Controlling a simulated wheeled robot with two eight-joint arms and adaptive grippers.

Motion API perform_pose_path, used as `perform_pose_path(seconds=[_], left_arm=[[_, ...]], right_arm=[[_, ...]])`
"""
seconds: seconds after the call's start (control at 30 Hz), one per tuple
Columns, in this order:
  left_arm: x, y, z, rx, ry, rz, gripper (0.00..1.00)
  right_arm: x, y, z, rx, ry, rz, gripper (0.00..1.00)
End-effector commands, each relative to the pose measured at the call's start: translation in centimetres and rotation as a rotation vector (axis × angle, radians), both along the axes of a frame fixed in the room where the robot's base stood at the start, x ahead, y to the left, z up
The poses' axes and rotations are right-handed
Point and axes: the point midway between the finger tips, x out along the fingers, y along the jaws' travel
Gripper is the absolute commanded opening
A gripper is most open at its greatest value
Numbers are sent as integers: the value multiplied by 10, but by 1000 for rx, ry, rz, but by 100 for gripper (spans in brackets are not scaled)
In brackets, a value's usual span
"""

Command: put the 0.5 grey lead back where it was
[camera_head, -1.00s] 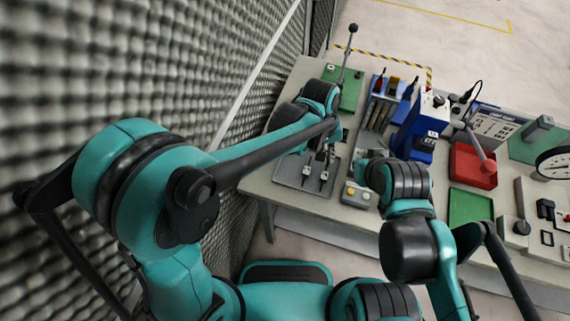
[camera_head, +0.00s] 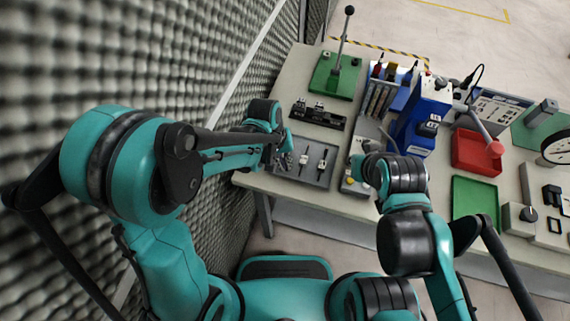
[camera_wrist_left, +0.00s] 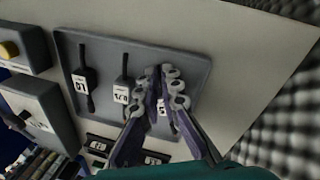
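The grey lead tray (camera_head: 309,181) lies at the table's near left; it also shows in the wrist view (camera_wrist_left: 188,60). Two dark leads with white labels, one (camera_wrist_left: 84,80) and another (camera_wrist_left: 121,92), lie in it. The 0.5 grey lead (camera_wrist_left: 162,106), with a label partly seen as 5, is between my left fingers at the tray's third place. My left gripper (camera_wrist_left: 163,76) is shut on it; the fingers hide much of it, and I cannot tell whether it touches the tray. My right gripper (camera_head: 366,164) is at the tray's right; its fingers are unclear.
A black block with fittings (camera_head: 316,116) stands behind the tray, and a green lever press (camera_head: 335,77) beyond it. A grey box with buttons (camera_head: 353,184) stands right of the tray. A blue machine (camera_head: 424,117) and red bin (camera_head: 474,155) stand farther right. The foam wall is close at left.

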Motion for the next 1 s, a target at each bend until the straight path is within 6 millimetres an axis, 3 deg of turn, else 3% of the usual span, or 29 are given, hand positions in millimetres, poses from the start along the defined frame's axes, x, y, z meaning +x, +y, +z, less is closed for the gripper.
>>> perform_pose_path(seconds=[0.33, 0.4, 0.43, 0.77, 0.87, 1.0], left_arm=[[0, 0, -4, 0, 0, 0, 0], [0, 0, -3, 0, 0, 0, 20], [0, 0, -3, 0, 0, 0, 26], [0, 0, -1, 0, 0, 0, 26], [0, 1, 7, 0, 0, 0, 26], [-1, 6, 33, 0, 0, 1, 26]], right_arm=[[0, 0, -4, 0, 0, 0, 0], [0, 0, -3, 0, 0, 0, 0], [0, 0, -2, 0, 0, 0, 0], [0, 0, -1, 0, 0, 0, 0], [0, 0, 4, 0, 0, 0, 0], [0, 0, 14, 0, 0, 0, 0]])
